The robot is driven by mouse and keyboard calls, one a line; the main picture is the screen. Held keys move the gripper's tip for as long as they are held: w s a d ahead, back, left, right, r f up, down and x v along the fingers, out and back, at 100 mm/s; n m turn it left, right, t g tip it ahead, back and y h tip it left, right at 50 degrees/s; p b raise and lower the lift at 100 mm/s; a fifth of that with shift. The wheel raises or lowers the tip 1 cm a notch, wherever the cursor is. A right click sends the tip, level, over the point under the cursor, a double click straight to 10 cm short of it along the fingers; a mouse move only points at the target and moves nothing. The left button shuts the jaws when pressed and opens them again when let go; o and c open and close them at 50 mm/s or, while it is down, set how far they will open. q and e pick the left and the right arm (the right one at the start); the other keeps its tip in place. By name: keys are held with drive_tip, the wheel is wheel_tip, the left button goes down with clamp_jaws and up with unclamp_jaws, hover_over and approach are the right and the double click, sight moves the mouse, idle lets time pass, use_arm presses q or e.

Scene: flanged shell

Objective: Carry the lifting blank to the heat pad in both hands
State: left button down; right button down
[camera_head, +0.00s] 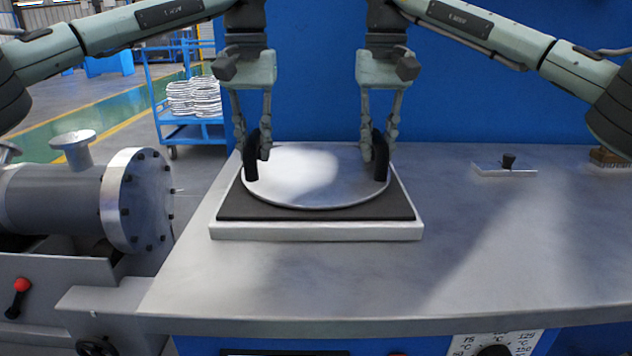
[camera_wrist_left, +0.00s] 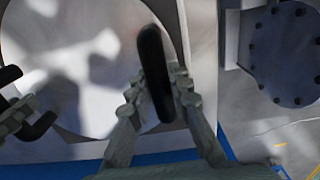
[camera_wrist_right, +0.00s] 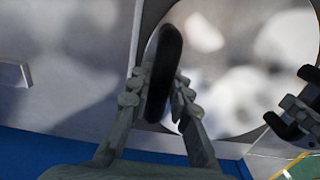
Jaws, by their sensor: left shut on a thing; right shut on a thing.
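The lifting blank (camera_head: 315,180) is a round silvery metal disc with a black upright handle on each side. It lies level over the heat pad (camera_head: 315,213), a dark square sheet on a pale base. I cannot tell whether the blank touches the pad or hangs just above it. My left gripper (camera_head: 252,150) is shut on the blank's left black handle, which shows between its fingers in the left wrist view (camera_wrist_left: 155,72). My right gripper (camera_head: 380,150) is shut on the right handle, also seen in the right wrist view (camera_wrist_right: 163,72).
The grey worktop (camera_head: 500,245) is largely clear around the pad. A blue panel (camera_head: 320,90) rises behind. Flanged grey machinery (camera_head: 135,200) stands left of the worktop, with a blue cart (camera_head: 190,130) beyond.

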use_arm(q)
drive_tip(key=c, duration=1.8)
unclamp_jaws()
drive_tip(key=shift+a+f, duration=0.15)
drive_tip(key=shift+a, duration=0.15)
use_arm(e)
drive_tip(key=c, duration=1.8)
unclamp_jaws()
drive_tip(key=shift+d+f, duration=0.15)
drive_tip(key=shift+d, duration=0.15)
use_arm(q)
drive_tip(key=o, duration=0.4)
drive_tip(key=shift+d, duration=0.15)
use_arm(e)
drive_tip(key=o, duration=0.4)
drive_tip(key=shift+s+a, duration=0.1)
use_arm(q)
drive_tip(key=shift+s, duration=0.1)
use_arm(e)
drive_tip(key=shift+a, duration=0.1)
